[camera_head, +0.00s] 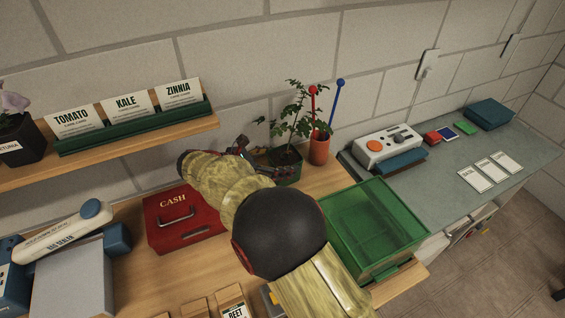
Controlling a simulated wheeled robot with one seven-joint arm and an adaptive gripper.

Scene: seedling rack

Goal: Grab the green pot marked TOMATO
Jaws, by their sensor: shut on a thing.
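My own arm hides part of the fingers and of the pot's lower left. The pot looks upright; I cannot tell whether its base touches the bench.
An orange cup (319,151) with red and blue stakes stands close right of the pot. A red cash box (182,219) is left, a green clear-walled bin (372,220) front right. A shelf (120,150) with a TOMATO, KALE, ZINNIA card holder overhangs the left.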

